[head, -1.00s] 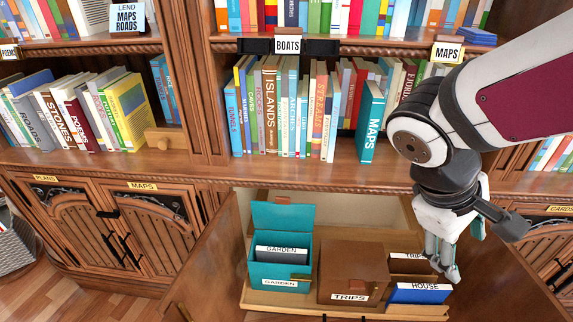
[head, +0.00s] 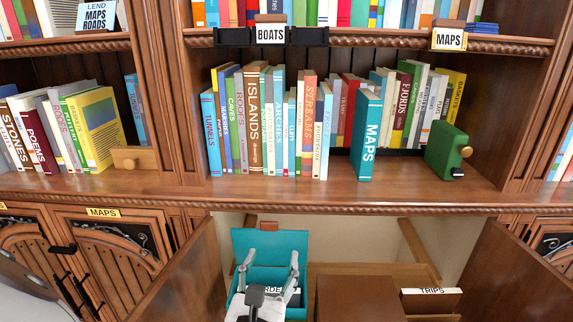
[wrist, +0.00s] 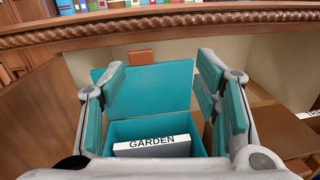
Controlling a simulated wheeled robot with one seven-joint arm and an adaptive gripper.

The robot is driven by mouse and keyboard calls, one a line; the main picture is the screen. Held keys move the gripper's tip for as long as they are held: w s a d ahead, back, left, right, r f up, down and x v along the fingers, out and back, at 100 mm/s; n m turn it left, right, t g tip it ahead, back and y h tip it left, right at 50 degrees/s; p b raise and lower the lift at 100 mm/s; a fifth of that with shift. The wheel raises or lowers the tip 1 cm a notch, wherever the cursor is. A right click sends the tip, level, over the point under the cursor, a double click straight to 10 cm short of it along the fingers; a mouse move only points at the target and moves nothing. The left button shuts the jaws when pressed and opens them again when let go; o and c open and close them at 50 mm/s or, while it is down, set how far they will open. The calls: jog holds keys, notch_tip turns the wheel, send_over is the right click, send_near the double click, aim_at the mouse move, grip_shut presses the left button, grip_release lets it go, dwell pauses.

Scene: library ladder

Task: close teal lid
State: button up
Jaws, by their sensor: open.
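The teal box stands in the low open cupboard, with its teal lid (head: 270,250) raised upright at the back. In the wrist view the lid (wrist: 148,88) stands behind the open box mouth, and a white card reading GARDEN (wrist: 152,147) shows inside the box. My gripper (head: 267,262) is open and empty, in front of and above the box. In the wrist view its teal-padded fingers (wrist: 160,85) flank the lid, left and right, and hide its edges in part. I cannot tell whether a finger touches the lid. My gripper hides most of the box front in the head view.
A brown box (head: 355,297) stands right of the teal box, and a box labelled TRIPS (head: 430,300) is farther right. Open cupboard doors stand at left (head: 180,275) and right (head: 505,275). The wooden shelf edge (head: 350,203) runs above the boxes.

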aim_at(269, 224)
jog(key=w+b, duration=0.1)
jog(key=w, duration=0.3)
jog(key=w+a+f+n+y+b, duration=0.1)
jog(key=w+b, duration=0.1)
jog(key=w, duration=0.2)
jog(key=w+n+y+b, duration=0.1)
jog(key=w, duration=0.3)
jog(key=shift+w+a+f+b, duration=0.15)
jog(key=shift+a+f+b, duration=0.1)
jog(key=shift+f+b, duration=0.05)
jog(key=c, duration=0.8)
